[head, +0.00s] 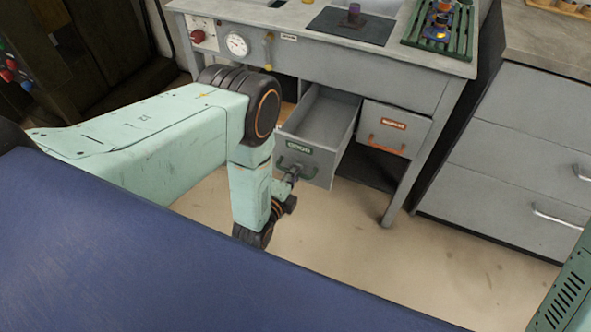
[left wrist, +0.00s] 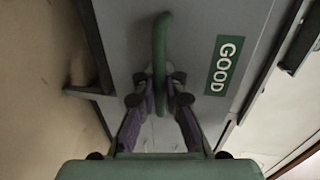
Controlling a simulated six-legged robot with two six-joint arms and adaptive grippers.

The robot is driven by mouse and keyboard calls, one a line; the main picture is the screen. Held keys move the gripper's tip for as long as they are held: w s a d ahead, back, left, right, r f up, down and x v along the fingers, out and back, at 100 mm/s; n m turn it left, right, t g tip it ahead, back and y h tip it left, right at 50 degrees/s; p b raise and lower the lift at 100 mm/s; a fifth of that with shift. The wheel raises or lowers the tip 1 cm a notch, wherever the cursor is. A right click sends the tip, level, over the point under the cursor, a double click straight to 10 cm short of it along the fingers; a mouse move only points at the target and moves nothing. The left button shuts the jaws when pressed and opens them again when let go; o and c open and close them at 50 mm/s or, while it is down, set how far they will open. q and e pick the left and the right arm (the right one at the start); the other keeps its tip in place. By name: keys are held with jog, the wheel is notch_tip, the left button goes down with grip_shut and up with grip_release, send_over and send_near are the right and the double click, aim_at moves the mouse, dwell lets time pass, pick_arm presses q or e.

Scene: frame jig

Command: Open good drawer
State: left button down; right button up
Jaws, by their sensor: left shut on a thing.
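The good drawer (head: 322,120) is a grey drawer under the bench, pulled out, with its open top showing an interior that looks empty. Its green label (head: 300,147) shows in the head view, and the GOOD label (left wrist: 223,66) is readable in the left wrist view. My left gripper (head: 291,174) is at the drawer's front. In the left wrist view, my left gripper's fingers (left wrist: 159,80) are shut on the green handle (left wrist: 160,42), one on each side of it. My right gripper is not in view.
A second drawer (head: 396,130) with an orange handle and red label sits shut to the right. The bench (head: 325,66) carries a gauge, a dark mat and a green rack. A grey cabinet (head: 530,155) stands at right. Floor (head: 400,255) before the drawers is clear.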

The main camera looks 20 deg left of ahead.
pick_arm(q)
jog(key=shift+s+r, duration=0.15)
dwell(0.4)
jog(key=c, duration=1.7)
grip_release()
jog(key=v, duration=1.2)
jog(key=shift+d, duration=0.1)
